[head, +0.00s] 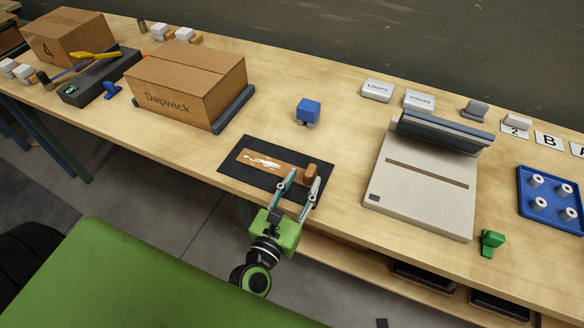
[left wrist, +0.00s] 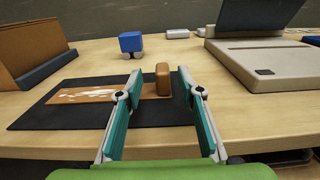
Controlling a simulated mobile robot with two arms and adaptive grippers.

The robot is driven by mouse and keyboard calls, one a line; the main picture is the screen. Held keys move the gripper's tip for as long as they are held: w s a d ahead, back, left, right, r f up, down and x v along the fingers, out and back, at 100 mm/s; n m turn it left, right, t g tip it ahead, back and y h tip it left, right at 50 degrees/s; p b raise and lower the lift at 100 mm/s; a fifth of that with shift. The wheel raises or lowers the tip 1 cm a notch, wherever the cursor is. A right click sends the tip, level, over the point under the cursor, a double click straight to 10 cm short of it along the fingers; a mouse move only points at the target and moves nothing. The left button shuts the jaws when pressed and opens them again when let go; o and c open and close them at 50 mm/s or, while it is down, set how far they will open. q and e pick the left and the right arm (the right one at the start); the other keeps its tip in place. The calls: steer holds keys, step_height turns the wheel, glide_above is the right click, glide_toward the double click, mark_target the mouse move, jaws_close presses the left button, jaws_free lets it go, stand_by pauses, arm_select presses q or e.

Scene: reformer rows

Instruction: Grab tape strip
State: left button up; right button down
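The tape strip (head: 262,163) is a flat brown band with white marks. It lies on a black mat (head: 231,168) near the table's front edge. At its right end a small brown tab (head: 311,172) stands up. My left gripper (head: 303,180) is open over the mat's front right part, its fingertips close to the tab. In the left wrist view the tab (left wrist: 163,79) shows between the two fingertips (left wrist: 159,78), with a gap on each side; contact cannot be seen. The strip (left wrist: 88,95) runs left behind the left finger. My right gripper is not in view.
A closed cardboard box (head: 188,82) stands left of the mat and a blue block (head: 308,110) behind it. A beige sealer-like machine (head: 420,192) is to the right, with a green piece (head: 491,242) and a blue tray (head: 522,198) beyond. The wood around the mat is clear.

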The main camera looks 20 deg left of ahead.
mark_target(310, 170)
arm_select(q)
steer(key=w, duration=0.2)
steer(key=w+p, duration=0.1)
steer(key=w, duration=0.1)
steer(key=shift+d+r, duration=0.15)
steer(key=shift+d, duration=0.1)
steer(key=shift+w, duration=0.4)
jaws_close()
